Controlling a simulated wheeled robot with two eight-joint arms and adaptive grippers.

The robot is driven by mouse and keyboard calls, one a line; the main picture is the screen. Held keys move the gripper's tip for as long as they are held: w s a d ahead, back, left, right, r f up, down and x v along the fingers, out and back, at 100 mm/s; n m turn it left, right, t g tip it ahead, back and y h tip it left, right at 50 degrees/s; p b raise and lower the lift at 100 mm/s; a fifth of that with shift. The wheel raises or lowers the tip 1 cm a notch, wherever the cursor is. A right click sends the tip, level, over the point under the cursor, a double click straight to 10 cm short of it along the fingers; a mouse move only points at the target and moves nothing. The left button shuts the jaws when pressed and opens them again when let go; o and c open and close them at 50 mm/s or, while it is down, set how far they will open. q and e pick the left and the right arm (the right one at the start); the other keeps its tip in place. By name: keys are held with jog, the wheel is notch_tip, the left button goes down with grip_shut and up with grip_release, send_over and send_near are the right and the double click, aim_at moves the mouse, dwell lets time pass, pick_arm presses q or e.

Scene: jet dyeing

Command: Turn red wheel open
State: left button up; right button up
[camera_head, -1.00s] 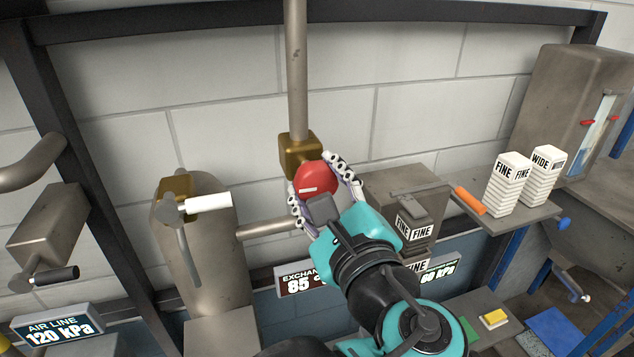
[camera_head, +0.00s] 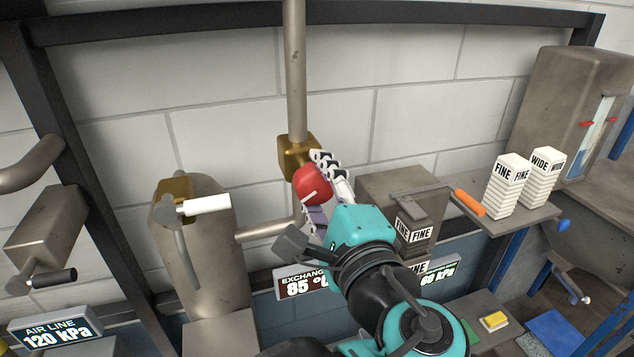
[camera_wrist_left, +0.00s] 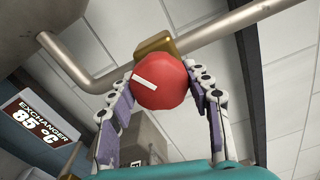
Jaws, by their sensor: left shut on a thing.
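The red wheel (camera_head: 309,182) is mounted on a brass valve body (camera_head: 296,158) on a vertical pipe. It also shows in the left wrist view (camera_wrist_left: 165,88), with a white mark slanting across its face. My left gripper (camera_head: 320,189) is shut on the red wheel, one finger at its upper right and the other below it. In the left wrist view the fingers (camera_wrist_left: 160,76) stand on opposite sides of the wheel. My right gripper is in neither view.
An exchanger display (camera_head: 300,283) reads 85 °C below the wheel. A white-handled valve (camera_head: 207,204) is at left, and an air line display (camera_head: 55,328) reads 120 kPa. White FINE and WIDE stacks (camera_head: 508,185) and an orange handle (camera_head: 469,201) are at right.

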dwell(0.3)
pick_arm(q)
jog(key=o, duration=1.2)
jog(key=shift+s, duration=0.1)
jog(key=v, duration=1.2)
